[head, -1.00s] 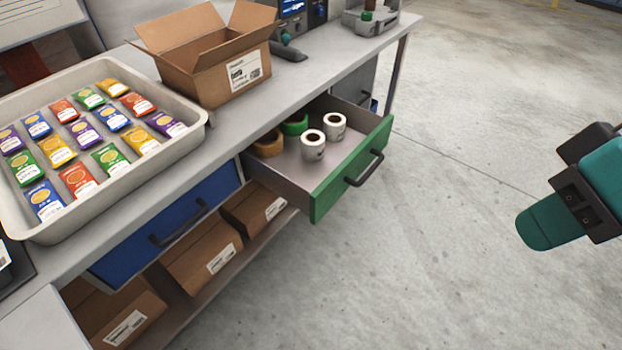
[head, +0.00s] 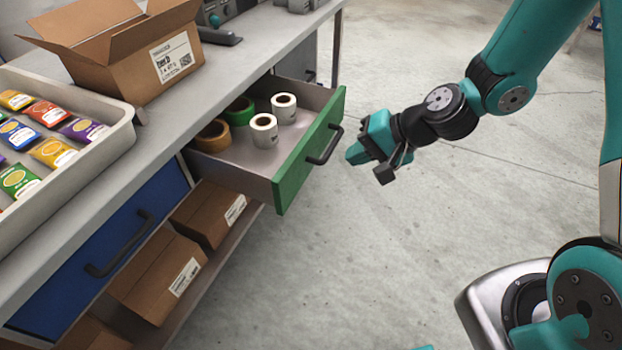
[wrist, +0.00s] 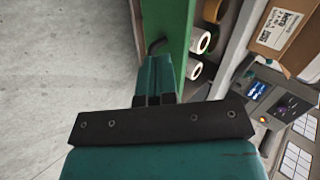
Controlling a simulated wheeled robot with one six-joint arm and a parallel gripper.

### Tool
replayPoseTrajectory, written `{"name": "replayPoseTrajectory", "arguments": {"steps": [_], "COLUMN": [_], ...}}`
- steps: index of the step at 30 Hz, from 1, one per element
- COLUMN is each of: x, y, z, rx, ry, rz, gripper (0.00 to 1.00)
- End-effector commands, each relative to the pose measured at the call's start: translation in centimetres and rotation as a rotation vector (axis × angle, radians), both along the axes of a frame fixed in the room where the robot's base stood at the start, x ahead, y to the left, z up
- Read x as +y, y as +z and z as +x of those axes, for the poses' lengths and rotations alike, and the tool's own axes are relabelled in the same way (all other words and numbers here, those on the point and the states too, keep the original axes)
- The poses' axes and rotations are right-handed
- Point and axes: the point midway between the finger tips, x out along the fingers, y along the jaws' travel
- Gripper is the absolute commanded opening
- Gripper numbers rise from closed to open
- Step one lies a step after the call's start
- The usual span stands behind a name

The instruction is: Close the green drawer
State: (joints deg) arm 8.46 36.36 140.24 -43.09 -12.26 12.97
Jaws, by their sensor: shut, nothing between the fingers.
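The green drawer (head: 308,152) stands pulled out from under the bench, with a dark bar handle (head: 325,145) on its front. Inside lie two white rolls, a green roll (head: 239,110) and an orange-brown roll (head: 212,135). My gripper (head: 352,153) is shut and empty, just right of the drawer front, pointing at it near the handle. In the wrist view the shut fingers (wrist: 157,75) point at the green front (wrist: 172,25), and the handle shows partly beside their tips. I cannot tell whether they touch.
The bench top (head: 165,140) carries an open cardboard box (head: 120,60) and a tray (head: 118,140) of colourful packets. A shut blue drawer (head: 95,250) is at lower left, with cartons (head: 160,275) on a shelf below. The floor (head: 330,270) right of the bench is clear.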

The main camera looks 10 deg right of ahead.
Motion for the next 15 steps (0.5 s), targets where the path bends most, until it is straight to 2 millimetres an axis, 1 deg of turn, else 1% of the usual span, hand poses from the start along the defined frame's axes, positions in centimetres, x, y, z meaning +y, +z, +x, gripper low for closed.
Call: {"name": "replayPoseTrajectory", "arguments": {"steps": [1,3,7,11,15], "x": [-0.7,-1.3,-1.7,-0.9,0.8], "y": [-2.1,-3.4,-4.6,-5.6,-7.4], "z": [0.4,0.9,1.5,2.1,3.2], "rx": [0.019,0.026,0.033,0.033,0.034], "ry": [-0.057,-0.117,-0.168,-0.170,-0.166], "rz": [0.019,0.038,0.054,0.054,0.052], "gripper": [0.00,0.00,0.00,0.00,0.00]}}
